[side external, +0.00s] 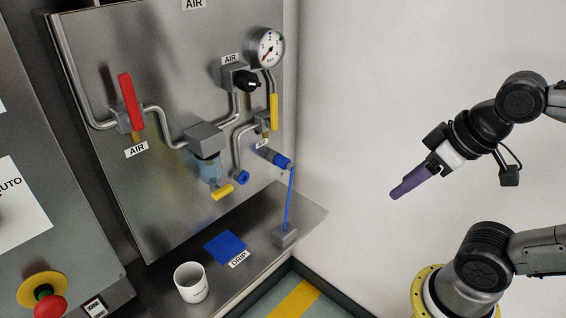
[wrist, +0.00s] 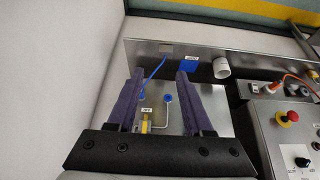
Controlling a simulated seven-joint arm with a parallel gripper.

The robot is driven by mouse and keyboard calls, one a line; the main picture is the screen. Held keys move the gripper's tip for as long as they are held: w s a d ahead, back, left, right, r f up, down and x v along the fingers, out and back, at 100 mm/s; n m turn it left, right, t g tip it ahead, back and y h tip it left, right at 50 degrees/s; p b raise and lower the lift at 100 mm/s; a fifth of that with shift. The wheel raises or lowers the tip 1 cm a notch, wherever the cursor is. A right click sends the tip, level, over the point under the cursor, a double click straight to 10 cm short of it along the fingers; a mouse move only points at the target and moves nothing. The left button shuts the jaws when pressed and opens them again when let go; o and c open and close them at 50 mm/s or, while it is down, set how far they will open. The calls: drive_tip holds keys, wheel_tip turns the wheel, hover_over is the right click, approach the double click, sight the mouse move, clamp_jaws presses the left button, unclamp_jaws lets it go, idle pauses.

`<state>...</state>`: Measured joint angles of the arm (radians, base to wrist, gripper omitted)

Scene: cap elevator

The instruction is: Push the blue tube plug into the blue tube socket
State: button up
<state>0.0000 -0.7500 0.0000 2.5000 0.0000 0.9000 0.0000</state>
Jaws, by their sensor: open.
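The blue tube plug (side external: 282,161) is a short blue piece with a grey cylindrical end, near the panel's right edge. A thin blue tube (side external: 290,200) runs from it down to a grey block on the shelf. The blue tube socket (side external: 243,177) is a round blue fitting on a bent metal pipe, left of and slightly below the plug. The socket (wrist: 168,98) also shows between my fingers in the wrist view, with the plug (wrist: 141,97) partly hidden by the left finger. My gripper (side external: 397,193), with purple fingers, is open and empty, well right of the plug.
A yellow valve handle (side external: 274,112) is above the plug. A filter bowl (side external: 209,170) is left of the socket. Space between gripper and panel looks clear.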

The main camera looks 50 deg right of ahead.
sight(293, 167)
drive_tip(key=shift+o, duration=1)
drive_tip(key=shift+w, duration=0.15)
drive_tip(key=w+r+n+t, duration=0.1)
drive_tip(key=w+r+t, duration=0.25)
drive_tip(key=w, duration=0.35)
drive_tip(key=w+d+r+n+t, duration=0.1)
drive_tip(key=w+r+t, duration=0.1)
drive_tip(key=w+t, duration=0.35)
drive_tip(key=w+r+n+t, duration=0.1)
drive_tip(key=w+r+t, duration=0.15)
drive_tip(key=w, duration=0.65)
drive_tip(key=s+d+f+m, duration=0.1)
drive_tip(key=d+f+m, duration=0.15)
drive_tip(key=f, duration=0.95)
drive_tip(key=d+f+m, duration=0.1)
drive_tip(key=d+f, duration=0.2)
drive_tip(key=f, duration=0.8)
drive_tip(key=shift+n+g, duration=0.25)
drive_tip(key=shift+g, duration=0.2)
drive_tip(key=w, duration=0.4)
drive_tip(key=w+f, duration=0.1)
drive_tip(key=w, duration=0.3)
drive_tip(key=w+f, duration=0.1)
drive_tip(key=w, duration=0.4)
drive_tip(key=shift+w+a+f, duration=0.1)
drive_tip(key=shift+a+f, duration=0.05)
drive_tip(key=shift+a, duration=0.1)
clamp_jaws()
